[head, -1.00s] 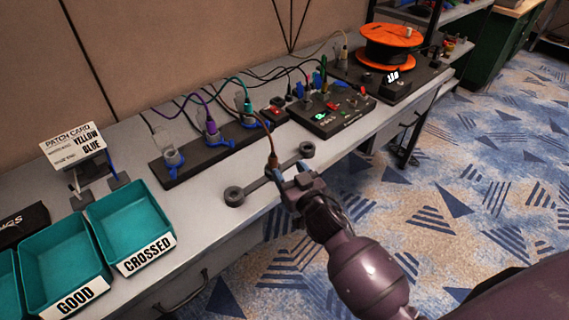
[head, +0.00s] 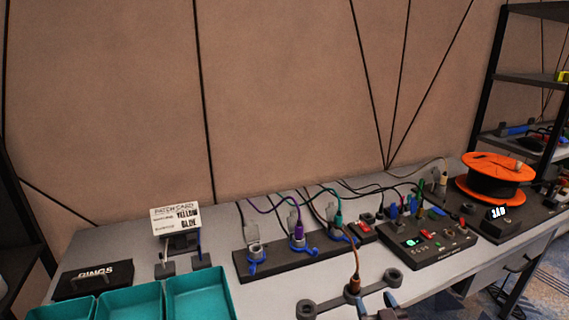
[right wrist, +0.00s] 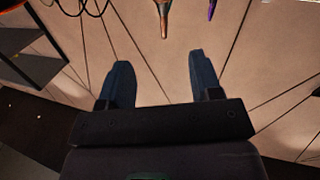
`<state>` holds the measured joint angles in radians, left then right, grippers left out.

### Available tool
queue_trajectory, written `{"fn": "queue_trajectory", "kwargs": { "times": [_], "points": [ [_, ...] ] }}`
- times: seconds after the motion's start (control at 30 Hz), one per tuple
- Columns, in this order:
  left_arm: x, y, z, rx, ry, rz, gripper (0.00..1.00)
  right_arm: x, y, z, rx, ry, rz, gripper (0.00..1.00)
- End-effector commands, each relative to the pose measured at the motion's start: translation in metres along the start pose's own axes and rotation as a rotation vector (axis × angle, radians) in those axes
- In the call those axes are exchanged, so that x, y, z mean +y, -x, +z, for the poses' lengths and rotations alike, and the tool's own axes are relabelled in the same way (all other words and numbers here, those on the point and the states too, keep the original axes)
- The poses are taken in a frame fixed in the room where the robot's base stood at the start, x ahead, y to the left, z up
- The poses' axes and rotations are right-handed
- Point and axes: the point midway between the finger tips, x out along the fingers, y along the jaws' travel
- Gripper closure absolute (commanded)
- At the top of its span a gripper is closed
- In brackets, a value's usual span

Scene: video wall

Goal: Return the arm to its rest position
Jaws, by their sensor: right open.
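My right gripper (head: 383,306) shows at the bottom edge of the head view, with most of its arm out of frame. In the right wrist view its two blue fingertips (right wrist: 162,82) are apart with nothing between them. A brown plug (head: 354,284) on a cable stands at the dark bar with round ends (head: 329,302), just beyond the gripper and apart from it. A brown plug also shows at the top of the right wrist view (right wrist: 163,18). My left gripper is in neither view.
Teal trays (head: 200,292) and a patch card (head: 176,217) are at the left. A dark strip with blue holders (head: 275,264), a control box (head: 430,243) and an orange reel (head: 497,168) line the bench. A wall stands behind.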

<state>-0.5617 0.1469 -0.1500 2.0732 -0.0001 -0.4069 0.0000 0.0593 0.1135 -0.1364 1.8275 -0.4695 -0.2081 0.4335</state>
Motion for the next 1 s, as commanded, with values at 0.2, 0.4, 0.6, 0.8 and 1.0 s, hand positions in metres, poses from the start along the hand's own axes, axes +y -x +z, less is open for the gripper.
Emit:
{"fn": "queue_trajectory", "kwargs": {
  "times": [0.2, 0.4, 0.6, 0.8, 1.0],
  "points": [
    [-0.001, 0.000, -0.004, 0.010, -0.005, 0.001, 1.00, 0.005, 0.028, 0.011, -0.086, 0.045, -0.003, 0.41],
    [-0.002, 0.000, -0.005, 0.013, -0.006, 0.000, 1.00, 0.011, 0.076, 0.042, -0.206, 0.049, -0.016, 0.41],
    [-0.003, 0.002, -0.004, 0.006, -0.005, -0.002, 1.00, 0.016, 0.149, 0.081, -0.360, 0.012, -0.028, 0.41],
    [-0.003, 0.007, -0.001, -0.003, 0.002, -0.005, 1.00, 0.021, 0.222, 0.113, -0.490, -0.042, -0.014, 0.41],
    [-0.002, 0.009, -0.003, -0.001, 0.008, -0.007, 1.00, 0.024, 0.262, 0.133, -0.568, -0.046, 0.000, 0.41]
  ]
}}
